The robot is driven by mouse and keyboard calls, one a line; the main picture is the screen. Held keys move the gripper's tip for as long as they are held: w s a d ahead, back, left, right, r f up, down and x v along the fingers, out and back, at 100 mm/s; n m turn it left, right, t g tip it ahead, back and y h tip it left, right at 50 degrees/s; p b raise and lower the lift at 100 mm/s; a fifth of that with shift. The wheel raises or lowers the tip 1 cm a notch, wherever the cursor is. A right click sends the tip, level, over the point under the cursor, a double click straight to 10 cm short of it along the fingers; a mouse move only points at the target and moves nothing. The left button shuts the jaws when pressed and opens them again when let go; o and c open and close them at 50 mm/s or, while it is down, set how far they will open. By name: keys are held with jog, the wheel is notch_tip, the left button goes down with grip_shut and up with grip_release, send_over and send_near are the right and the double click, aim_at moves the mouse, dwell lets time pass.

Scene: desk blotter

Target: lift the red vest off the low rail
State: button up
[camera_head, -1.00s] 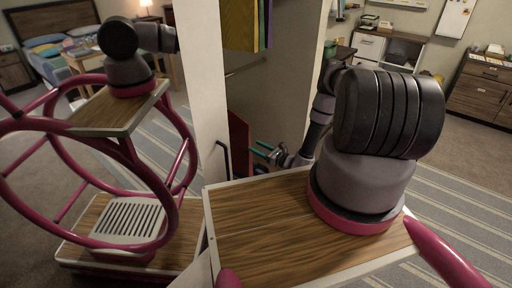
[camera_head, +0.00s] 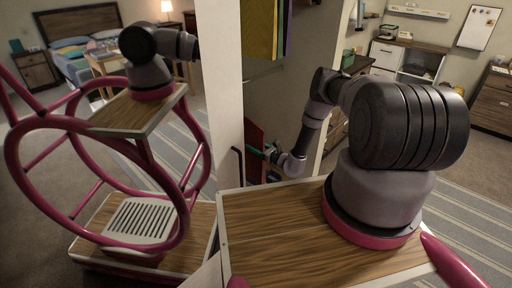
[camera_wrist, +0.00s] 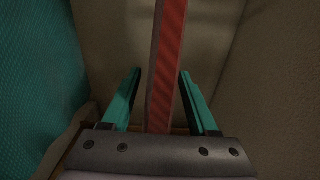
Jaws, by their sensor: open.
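The red vest (camera_head: 254,136) hangs inside the tall open wardrobe, seen edge-on and partly hidden by the white front panel in the head view. In the wrist view the vest (camera_wrist: 166,62) is a narrow upright red strip. My gripper (camera_wrist: 160,73) is open, with one teal finger on each side of the strip and a gap visible on both sides. In the head view my gripper (camera_head: 261,151) is small and close to the vest's edge. The low rail is not clearly visible.
Teal cloth (camera_wrist: 38,75) hangs close to my gripper's left in the wrist view. Beige wardrobe walls (camera_wrist: 270,70) are close on the right and behind. Yellow and other clothes (camera_head: 262,28) hang higher up. The wardrobe's white front panel (camera_head: 229,100) stands left of my gripper.

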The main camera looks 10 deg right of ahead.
aim_at(264, 146)
grip_shut()
jog(key=shift+r, duration=0.15)
jog(key=shift+r, duration=1)
jog(key=shift+v, duration=3.7)
